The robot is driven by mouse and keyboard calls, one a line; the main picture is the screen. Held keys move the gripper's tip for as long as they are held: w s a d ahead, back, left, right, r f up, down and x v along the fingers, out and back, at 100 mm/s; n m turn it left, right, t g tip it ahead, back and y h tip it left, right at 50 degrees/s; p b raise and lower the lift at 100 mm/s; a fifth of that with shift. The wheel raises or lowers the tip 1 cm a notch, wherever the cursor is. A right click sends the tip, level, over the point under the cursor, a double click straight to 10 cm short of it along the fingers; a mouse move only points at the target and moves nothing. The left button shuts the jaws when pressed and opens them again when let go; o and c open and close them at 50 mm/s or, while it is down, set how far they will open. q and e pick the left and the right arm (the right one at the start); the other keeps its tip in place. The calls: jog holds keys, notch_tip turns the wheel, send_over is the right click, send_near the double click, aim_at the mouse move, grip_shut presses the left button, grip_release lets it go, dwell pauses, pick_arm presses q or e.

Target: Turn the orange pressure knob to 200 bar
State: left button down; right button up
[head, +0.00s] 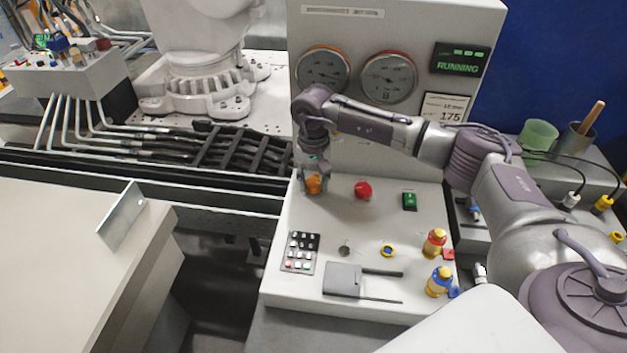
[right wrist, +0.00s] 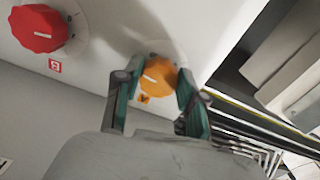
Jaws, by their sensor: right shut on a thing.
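The orange pressure knob (head: 314,184) sits on the upper left of the white console's sloped panel (head: 375,225). My right gripper (head: 314,178) reaches down over it and is shut on it. In the right wrist view the orange knob (right wrist: 158,77) lies between the two green-edged fingers of the right gripper (right wrist: 155,88), with a white pointer mark on its face. Two round gauges (head: 323,70) (head: 388,78) are on the upright panel; their needles are too small to read. My left gripper is not in view.
A red knob (head: 363,189) stands just right of the orange one, also seen in the right wrist view (right wrist: 38,28). A green switch (head: 410,201), a keypad (head: 300,252) and yellow-topped valves (head: 434,242) share the panel. A screen (head: 461,59) reads RUNNING; a label (head: 443,108) shows 175.

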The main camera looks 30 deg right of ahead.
aim_at(313, 183)
jog(key=shift+f+m+b, duration=0.15)
jog(key=shift+m+b, duration=0.45)
jog(key=shift+b, duration=0.05)
jog(key=shift+m+b, duration=0.45)
jog(key=shift+m, duration=0.55)
jog(key=shift+r, duration=0.2)
jog(key=o, duration=1.1)
jog(key=shift+o, duration=0.2)
notch_tip(313, 183, up, 12)
